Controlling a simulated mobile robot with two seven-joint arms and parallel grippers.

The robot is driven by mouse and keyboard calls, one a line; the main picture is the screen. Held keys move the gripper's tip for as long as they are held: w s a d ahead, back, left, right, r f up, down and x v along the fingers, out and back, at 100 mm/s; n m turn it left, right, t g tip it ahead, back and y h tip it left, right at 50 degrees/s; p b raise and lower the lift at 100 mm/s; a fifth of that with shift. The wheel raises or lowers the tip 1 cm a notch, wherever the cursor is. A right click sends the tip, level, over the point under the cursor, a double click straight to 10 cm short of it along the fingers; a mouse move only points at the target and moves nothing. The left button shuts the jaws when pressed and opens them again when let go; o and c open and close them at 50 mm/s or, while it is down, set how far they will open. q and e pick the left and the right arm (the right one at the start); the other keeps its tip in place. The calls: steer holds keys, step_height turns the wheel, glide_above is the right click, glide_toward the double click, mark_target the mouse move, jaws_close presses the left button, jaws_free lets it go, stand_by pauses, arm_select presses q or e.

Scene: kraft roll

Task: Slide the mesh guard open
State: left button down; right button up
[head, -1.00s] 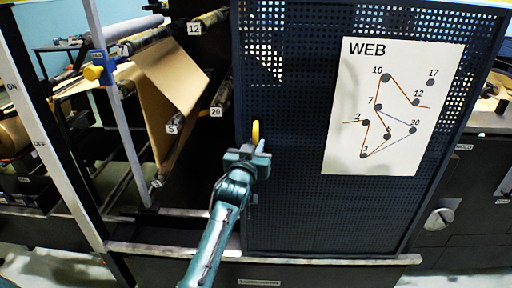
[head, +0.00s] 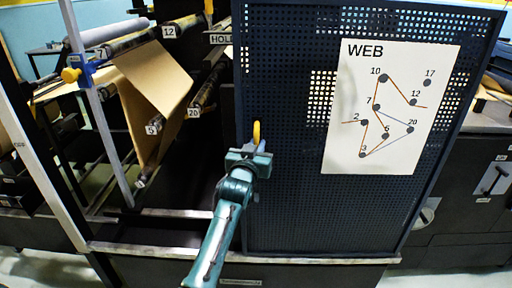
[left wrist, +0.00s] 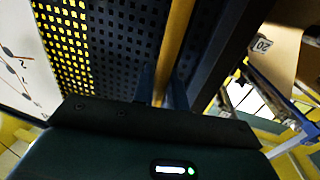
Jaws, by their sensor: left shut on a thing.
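The mesh guard (head: 292,190) is a dark blue perforated panel with a white WEB diagram sheet (head: 393,110) on it. A yellow handle (head: 256,132) stands upright at its left edge. My left gripper (head: 250,150) is shut on the handle, its body hiding the lower part. In the left wrist view the yellow handle (left wrist: 178,50) runs down between the fingers, with the guard's mesh (left wrist: 115,40) beside it. Left of the guard, the machine bay is open, with a brown kraft web (head: 155,85) over rollers. My right gripper is not in view.
A pale upright post with a blue bracket (head: 86,72) and yellow knob stands left of the opening. A metal rail (head: 300,260) runs along the bottom below the guard. Dark cabinets (head: 475,185) stand at the right.

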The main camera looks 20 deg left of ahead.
arm_select(q)
steer(key=c, duration=1.5)
jaws_free()
step_height(320, 180, up, 10)
steer(key=shift+f, duration=0.1)
